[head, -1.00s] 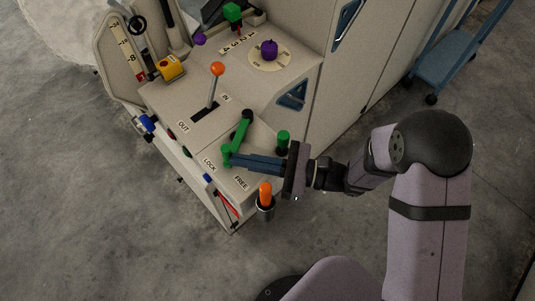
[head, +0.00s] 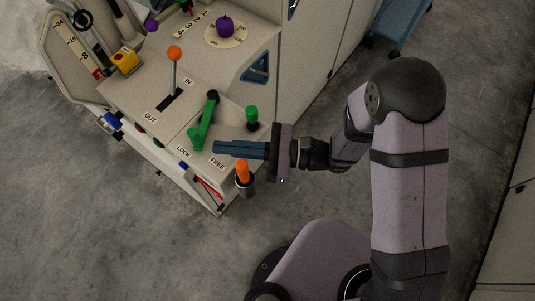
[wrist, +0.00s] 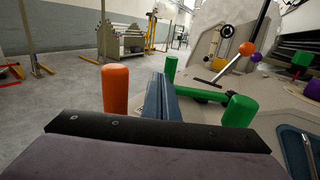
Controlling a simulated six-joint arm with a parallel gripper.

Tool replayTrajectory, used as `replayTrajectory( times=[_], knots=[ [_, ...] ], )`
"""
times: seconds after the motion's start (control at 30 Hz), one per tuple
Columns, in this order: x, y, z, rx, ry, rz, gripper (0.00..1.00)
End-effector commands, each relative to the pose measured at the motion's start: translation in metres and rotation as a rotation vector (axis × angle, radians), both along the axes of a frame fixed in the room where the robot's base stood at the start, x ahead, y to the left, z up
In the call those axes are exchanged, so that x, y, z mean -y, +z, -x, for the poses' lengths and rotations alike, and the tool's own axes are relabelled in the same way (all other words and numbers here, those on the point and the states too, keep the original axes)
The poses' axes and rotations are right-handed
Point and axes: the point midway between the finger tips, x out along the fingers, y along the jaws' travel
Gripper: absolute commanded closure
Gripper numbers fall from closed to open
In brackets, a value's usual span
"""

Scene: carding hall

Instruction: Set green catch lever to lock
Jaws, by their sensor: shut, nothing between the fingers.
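The green catch lever (head: 204,120) runs from a dark pivot on the sloping panel to an upright green handle at its near end. That end points toward the LOCK label (head: 183,152), to the left of the FREE label (head: 217,163). The lever also shows in the wrist view (wrist: 200,93), partly behind my fingers. My gripper (head: 215,147) is shut and empty. Its blue fingers point left, with their tips just right of the lever handle and a small gap between them. The fingers also show in the wrist view (wrist: 160,100).
A separate green knob (head: 252,118) stands just behind my fingers. An orange handle (head: 242,172) stands in front of them at the panel edge. An orange-knobbed lever (head: 174,55), a purple dial (head: 225,27) and a yellow box (head: 125,61) are farther back. Open floor lies in front.

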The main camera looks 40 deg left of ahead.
Motion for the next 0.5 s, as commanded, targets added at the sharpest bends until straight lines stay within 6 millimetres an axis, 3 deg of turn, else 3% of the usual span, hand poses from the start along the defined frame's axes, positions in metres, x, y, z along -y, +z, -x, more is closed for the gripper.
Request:
replayTrajectory(
  times=[0.3, 0.5],
  knots=[
    [0.058, -0.002, -0.018, -0.001, -0.007, 0.0, 1.0],
    [0.084, -0.001, -0.025, -0.001, -0.005, -0.001, 1.0]
  ],
)
